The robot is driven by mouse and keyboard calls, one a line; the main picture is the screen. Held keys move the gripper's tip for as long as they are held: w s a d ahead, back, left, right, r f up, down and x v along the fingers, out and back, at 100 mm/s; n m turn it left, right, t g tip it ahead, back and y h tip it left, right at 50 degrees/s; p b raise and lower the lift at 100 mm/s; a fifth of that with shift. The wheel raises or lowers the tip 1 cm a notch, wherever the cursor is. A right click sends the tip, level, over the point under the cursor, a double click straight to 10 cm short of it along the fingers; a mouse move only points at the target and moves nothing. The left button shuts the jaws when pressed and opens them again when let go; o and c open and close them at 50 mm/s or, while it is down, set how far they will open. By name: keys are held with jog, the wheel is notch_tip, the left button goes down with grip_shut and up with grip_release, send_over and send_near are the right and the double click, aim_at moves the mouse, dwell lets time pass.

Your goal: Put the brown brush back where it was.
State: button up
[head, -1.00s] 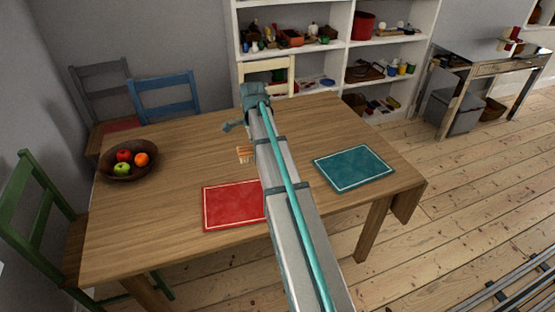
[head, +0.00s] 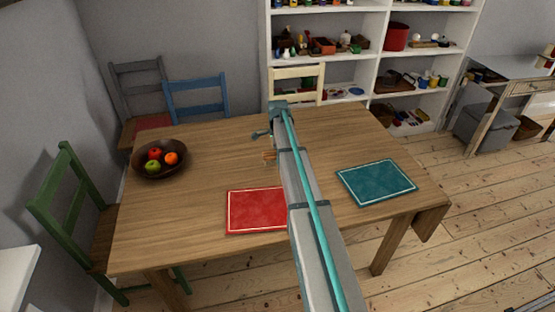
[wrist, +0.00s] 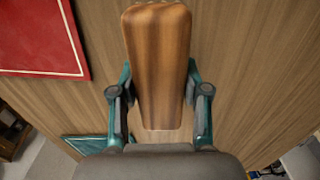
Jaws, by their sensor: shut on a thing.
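The brown brush (wrist: 158,65) fills the upper middle of the wrist view, its smooth wooden back toward the camera. My gripper (wrist: 158,78) has one teal finger on each side of it and is shut on it. In the head view, a small orange-brown part of the brush (head: 269,156) shows at the left edge of my arm, over the middle of the table behind the red mat. The arm hides the rest of it and most of the gripper. I cannot tell whether the brush touches the table.
The wooden table (head: 200,217) holds a red mat (head: 256,210), a teal mat (head: 376,182) and a fruit bowl (head: 160,172) at the left. Green (head: 72,205), blue (head: 195,100) and cream (head: 296,75) chairs stand around it. Shelves (head: 388,50) are behind. Table between bowl and arm is clear.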

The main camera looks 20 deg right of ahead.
jog(key=shift+w+d+f, duration=0.1)
jog(key=shift+w+f, duration=0.25)
jog(key=shift+w+f+p, duration=0.1)
jog(key=shift+f+p, duration=0.8)
jog(key=shift+f, duration=0.8)
jog(key=shift+f, duration=0.15)
jog(key=o, duration=1.2)
notch_tip(320, 180, up, 12)
jog(key=b, duration=0.3)
jog(key=shift+r, duration=0.2)
jog(key=shift+d, duration=0.15)
